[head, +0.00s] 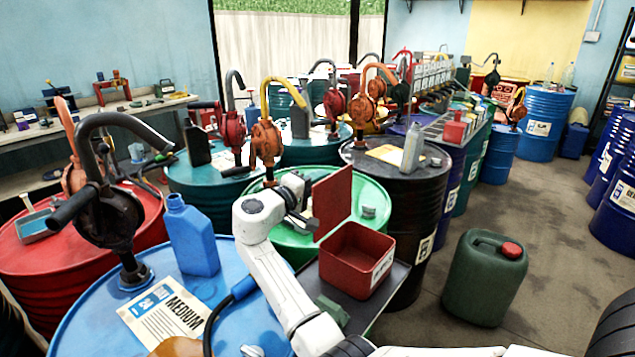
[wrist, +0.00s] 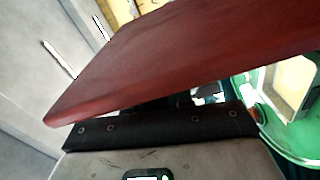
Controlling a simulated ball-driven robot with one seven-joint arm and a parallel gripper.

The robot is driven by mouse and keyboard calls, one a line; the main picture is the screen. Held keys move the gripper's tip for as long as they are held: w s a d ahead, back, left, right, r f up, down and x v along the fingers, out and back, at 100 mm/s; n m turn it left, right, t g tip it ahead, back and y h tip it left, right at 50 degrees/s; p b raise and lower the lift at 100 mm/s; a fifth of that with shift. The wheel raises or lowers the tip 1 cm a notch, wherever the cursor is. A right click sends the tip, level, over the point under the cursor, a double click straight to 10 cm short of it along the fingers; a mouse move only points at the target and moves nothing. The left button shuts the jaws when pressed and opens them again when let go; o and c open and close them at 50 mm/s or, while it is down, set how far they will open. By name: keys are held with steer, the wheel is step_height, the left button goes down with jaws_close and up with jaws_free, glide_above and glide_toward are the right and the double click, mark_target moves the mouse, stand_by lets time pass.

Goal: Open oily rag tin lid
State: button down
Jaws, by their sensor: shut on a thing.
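The red oily rag tin (head: 352,272) sits on a dark tray-like stand beside the green drum. Its red lid (head: 335,203) stands upright, raised clear of the tin's opening, and the inside shows. My gripper (head: 309,217) is at the lid's left edge, shut on it. In the wrist view the lid (wrist: 190,58) fills the upper middle as a broad red panel. It covers my fingertips, so the grip itself is hidden there.
A blue drum (head: 95,318) with a pump, a blue jug (head: 192,240) and a paper label stands at left. A dark drum (head: 395,200) stands close behind the tin. A green jerrycan (head: 484,278) stands on the floor at right, with open floor beyond.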

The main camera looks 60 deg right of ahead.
steer(key=shift+f, duration=0.45)
steer(key=c, duration=1.3)
jaws_free()
steer(key=shift+o, duration=1)
steer(key=shift+r, duration=0.2)
steer(key=b+v, duration=0.2)
steer(key=v, duration=0.9)
steer(key=shift+f, duration=0.1)
